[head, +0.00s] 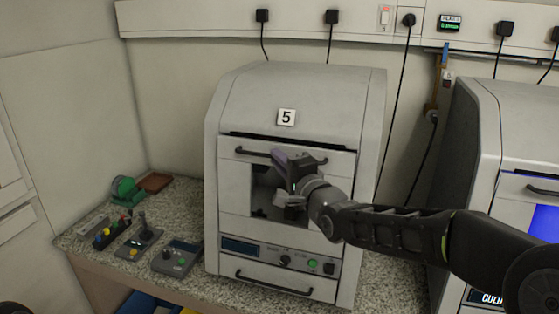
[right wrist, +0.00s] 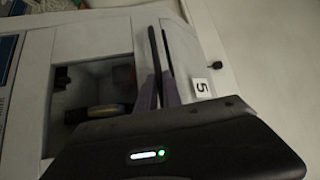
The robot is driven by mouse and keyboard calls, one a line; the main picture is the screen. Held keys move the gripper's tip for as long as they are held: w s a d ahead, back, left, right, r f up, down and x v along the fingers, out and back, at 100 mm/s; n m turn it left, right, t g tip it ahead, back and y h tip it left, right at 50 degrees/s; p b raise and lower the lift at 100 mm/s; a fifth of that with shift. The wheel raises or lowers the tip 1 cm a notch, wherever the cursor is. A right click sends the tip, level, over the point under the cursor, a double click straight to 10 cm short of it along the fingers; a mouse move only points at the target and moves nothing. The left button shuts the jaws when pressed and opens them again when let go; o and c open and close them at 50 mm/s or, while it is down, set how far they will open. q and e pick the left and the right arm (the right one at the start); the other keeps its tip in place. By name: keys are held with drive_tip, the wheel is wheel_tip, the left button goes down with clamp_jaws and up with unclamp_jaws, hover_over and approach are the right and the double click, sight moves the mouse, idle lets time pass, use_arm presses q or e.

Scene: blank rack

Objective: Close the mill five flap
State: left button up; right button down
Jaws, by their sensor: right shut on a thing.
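Mill five (head: 290,95) is a white cabinet with a "5" label, which also shows turned sideways in the right wrist view (right wrist: 200,87). Its front flap (head: 228,175) has a dark horizontal bar handle (head: 254,153) near the top, below a dark slot. My right gripper (head: 283,158), with purple fingers, is shut on this handle; in the right wrist view the fingers (right wrist: 158,92) close around the bar (right wrist: 153,50). Below the handle a square opening (right wrist: 93,92) shows dark parts inside; I cannot tell whether it is a window. My left gripper is not in view.
A control panel (head: 275,254) and lower handle (head: 272,284) sit under the opening. Another machine (head: 475,130) stands at right. Small control boxes (head: 176,257) and a green tool (head: 127,190) lie on the speckled counter at left. Cables hang behind.

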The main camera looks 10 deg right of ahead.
idle(0.7)
drive_tip(key=shift+w+d+m+g+p, duration=0.35)
drive_tip(key=shift+w+d, duration=0.35)
drive_tip(key=shift+w, duration=0.25)
drive_tip(key=c, duration=1.6)
unclamp_jaws()
drive_tip(key=shift+w+f, duration=0.1)
drive_tip(key=shift+o, duration=0.5)
drive_tip(key=b+v, duration=0.2)
drive_tip(key=v, duration=0.6)
